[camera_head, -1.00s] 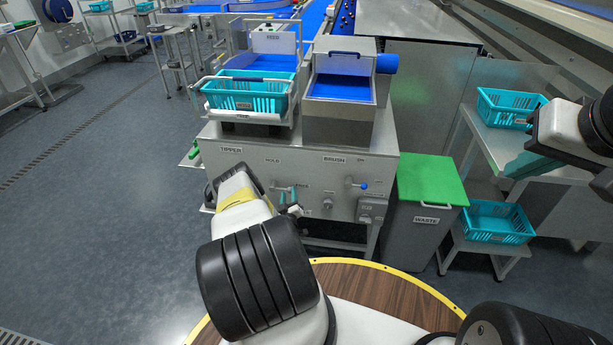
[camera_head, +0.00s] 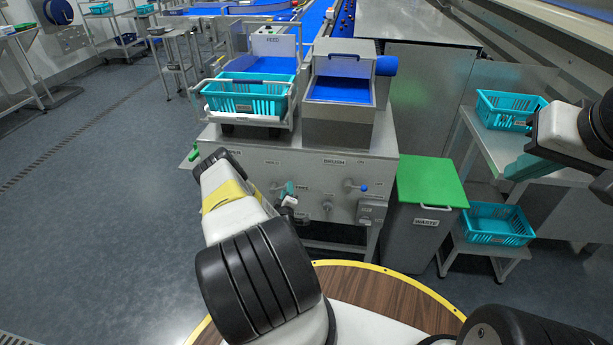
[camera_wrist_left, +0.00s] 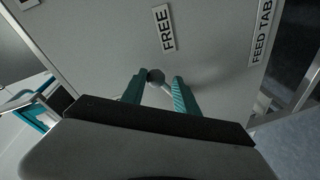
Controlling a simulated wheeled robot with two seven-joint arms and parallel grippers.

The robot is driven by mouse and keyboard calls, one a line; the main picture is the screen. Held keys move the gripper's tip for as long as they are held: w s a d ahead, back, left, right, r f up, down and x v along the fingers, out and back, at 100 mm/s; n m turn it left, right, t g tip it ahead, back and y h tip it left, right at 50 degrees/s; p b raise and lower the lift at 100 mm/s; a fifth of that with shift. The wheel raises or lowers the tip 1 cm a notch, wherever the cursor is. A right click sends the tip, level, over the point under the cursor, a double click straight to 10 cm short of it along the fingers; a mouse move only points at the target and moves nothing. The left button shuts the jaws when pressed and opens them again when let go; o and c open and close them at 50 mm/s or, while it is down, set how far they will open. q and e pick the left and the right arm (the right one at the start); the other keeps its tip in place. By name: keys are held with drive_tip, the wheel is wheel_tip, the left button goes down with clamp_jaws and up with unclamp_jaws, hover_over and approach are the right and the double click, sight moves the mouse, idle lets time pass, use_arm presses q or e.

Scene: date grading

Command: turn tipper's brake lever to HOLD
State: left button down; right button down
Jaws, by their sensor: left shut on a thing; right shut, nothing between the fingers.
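The tipper (camera_head: 217,137) is the left part of the steel machine, with its cradle above. Its brake lever (camera_wrist_left: 156,76) has a dark round knob and a grey shaft, seen in the left wrist view. My left gripper (camera_head: 287,190) is at the machine's front panel, its teal fingers shut on the lever, one on each side. The FREE label (camera_wrist_left: 164,28) is on the panel just beyond the fingertips. The lever is mostly hidden in the head view. My right gripper (camera_head: 522,163) is shut and empty at the right, in front of the side table.
A teal crate (camera_head: 246,112) sits in the tipper cradle. The green-lidded waste bin (camera_head: 424,183) stands right of the machine.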

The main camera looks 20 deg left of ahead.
sight(282, 178)
use_arm(q)
drive_tip(key=s+a+r+n+h, duration=0.2)
drive_tip(key=a+r+n, duration=0.2)
drive_tip(key=a+n, duration=0.3)
drive_tip(key=shift+n+h, duration=0.3)
drive_tip(key=shift+n, duration=1.5)
drive_tip(key=shift+a, duration=0.1)
drive_tip(key=c, duration=0.9)
unclamp_jaws()
drive_tip(key=shift+w, duration=0.1)
